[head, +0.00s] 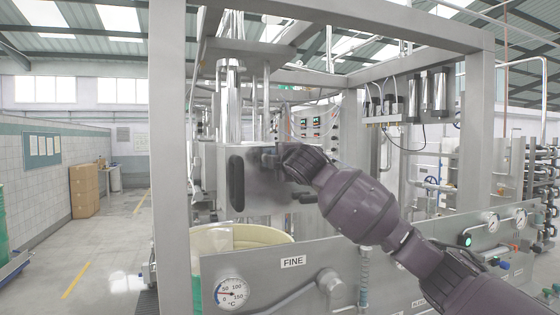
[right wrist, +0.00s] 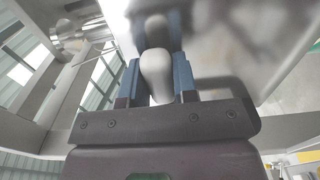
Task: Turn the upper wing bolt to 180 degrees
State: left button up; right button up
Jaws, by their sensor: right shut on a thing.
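My left gripper is in neither view.
The steel box (head: 213,165) hangs inside a steel frame (head: 166,120), whose posts and top beams surround the arm. An open drum (head: 275,236) stands below it. A front panel with a dial gauge (head: 232,292) crosses the foreground. The aisle at left is clear.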

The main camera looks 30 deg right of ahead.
jog(key=shift+r, duration=0.1)
jog(key=o, duration=0.9)
jog(key=shift+a, duration=0.1)
pick_arm(q)
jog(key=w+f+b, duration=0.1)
jog(key=b, duration=0.2)
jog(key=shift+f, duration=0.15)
pick_arm(e)
jog(key=v, duration=1)
jog(key=shift+s+a, duration=0.1)
jog(key=shift+s, duration=0.25)
